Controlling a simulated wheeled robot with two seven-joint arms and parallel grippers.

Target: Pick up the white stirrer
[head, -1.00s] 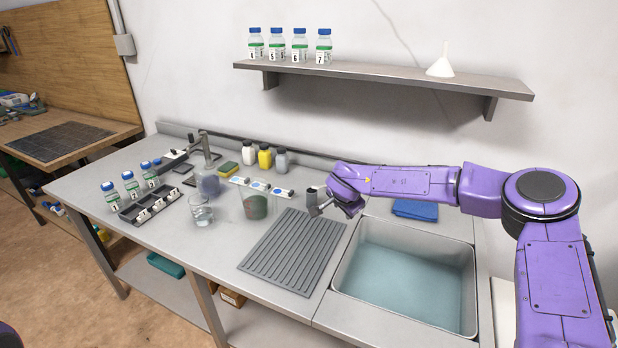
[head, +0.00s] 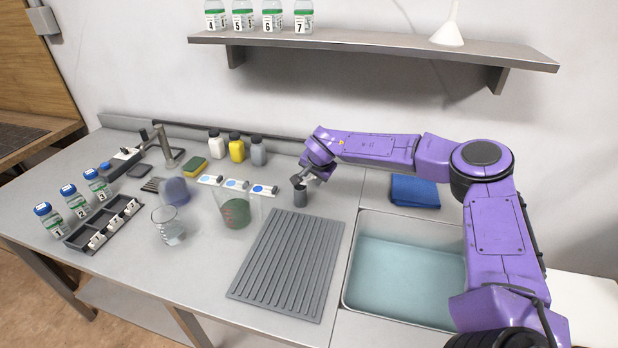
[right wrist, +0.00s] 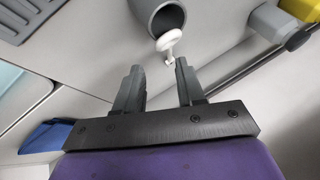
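In the head view the grey cup (head: 300,196) stands behind the ribbed mat, and I cannot make out the stirrer there. My right gripper (head: 309,178) is at the cup's top. In the right wrist view my right gripper (right wrist: 161,68) is open, its two fingers apart with nothing between them. The stirrer's end lies just beyond the fingertips. My left gripper is not in view.
A grey ribbed mat (head: 288,266) and a water-filled sink (head: 405,270) lie in front. A blue cloth (head: 415,191) lies right of the cup. A beaker with green contents (head: 236,212) stands left of it. Several bottles stand behind. A shelf (head: 380,46) hangs above.

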